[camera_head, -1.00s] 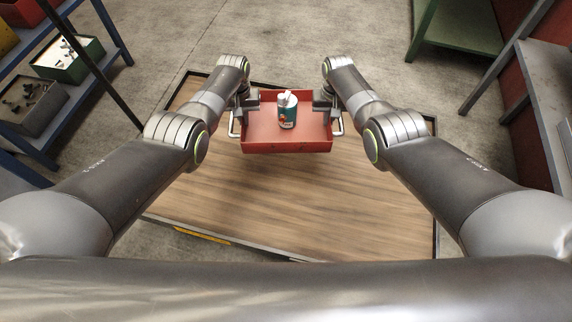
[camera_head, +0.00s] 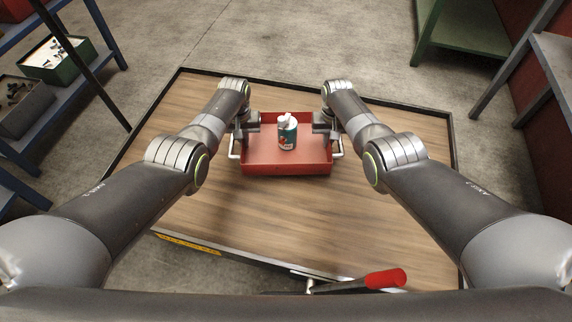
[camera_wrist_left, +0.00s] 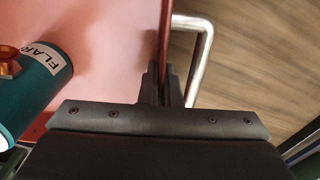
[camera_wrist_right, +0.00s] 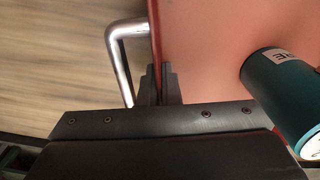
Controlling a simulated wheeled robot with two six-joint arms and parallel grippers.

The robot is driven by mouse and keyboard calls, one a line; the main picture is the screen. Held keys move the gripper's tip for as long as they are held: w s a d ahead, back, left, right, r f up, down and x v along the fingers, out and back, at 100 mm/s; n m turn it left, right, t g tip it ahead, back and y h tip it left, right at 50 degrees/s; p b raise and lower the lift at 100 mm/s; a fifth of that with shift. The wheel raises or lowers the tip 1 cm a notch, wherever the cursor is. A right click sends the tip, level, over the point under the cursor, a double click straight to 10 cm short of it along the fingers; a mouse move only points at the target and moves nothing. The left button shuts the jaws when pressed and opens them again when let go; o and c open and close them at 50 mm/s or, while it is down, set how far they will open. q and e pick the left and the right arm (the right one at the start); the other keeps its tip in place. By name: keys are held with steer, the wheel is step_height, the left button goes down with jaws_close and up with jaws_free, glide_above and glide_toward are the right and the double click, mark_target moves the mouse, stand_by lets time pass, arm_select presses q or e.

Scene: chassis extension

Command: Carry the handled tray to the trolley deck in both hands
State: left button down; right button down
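The red handled tray (camera_head: 262,165) is level over the wooden trolley deck (camera_head: 350,210); I cannot tell whether it touches the deck. A teal canister with a white top (camera_head: 287,132) stands inside it. My left gripper (camera_head: 240,138) is at the tray's left side, and the left wrist view shows its fingers (camera_wrist_left: 165,85) closed on the side wall, inside the metal handle (camera_wrist_left: 203,60). My right gripper (camera_head: 332,138) is at the right side, its fingers (camera_wrist_right: 160,85) closed on that wall beside the other handle (camera_wrist_right: 120,60).
The deck has a dark raised rim, with bare wood around the tray. A red-gripped lever (camera_head: 385,278) shows at the near edge. A blue rack (camera_head: 75,90) with bins stands left. A green table (camera_head: 465,30) and a grey shelf (camera_head: 555,60) stand right.

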mark_target(246, 150)
arm_select(q)
steer(key=shift+f, duration=0.4)
arm_select(e)
steer(key=shift+f, duration=0.4)
arm_select(q)
steer(key=shift+f+b, duration=0.2)
steer(key=shift+b, duration=0.15)
arm_select(e)
steer(key=shift+f, duration=0.2)
